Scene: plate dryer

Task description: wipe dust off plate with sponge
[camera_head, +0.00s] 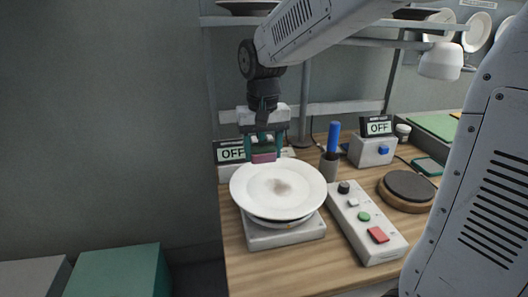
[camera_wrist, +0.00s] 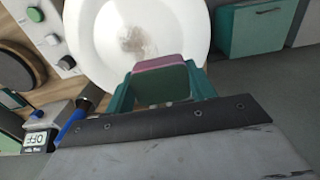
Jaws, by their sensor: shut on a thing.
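A white plate (camera_head: 262,190) lies on a light grey box-shaped stand (camera_head: 285,234) at the table's left side. A brown-grey dust patch (camera_head: 283,187) is near the plate's middle. The plate (camera_wrist: 95,40) and its dust patch (camera_wrist: 135,40) also show in the wrist view. My gripper (camera_head: 264,154) is shut on a sponge (camera_head: 263,158), pink on one face and dark green on the other. The sponge (camera_wrist: 160,64) is between the teal fingers in the wrist view. It is at the plate's far rim, away from the dust; whether it touches the plate I cannot tell.
A control box (camera_head: 366,222) with several knobs and buttons stands right of the plate. Behind are two "OFF" displays (camera_head: 376,126), a holder with a blue-handled tool (camera_head: 333,140) and a dark round pad (camera_head: 409,187). A shelf (camera_head: 330,41) runs above. Teal and grey boxes (camera_head: 118,270) stand at lower left.

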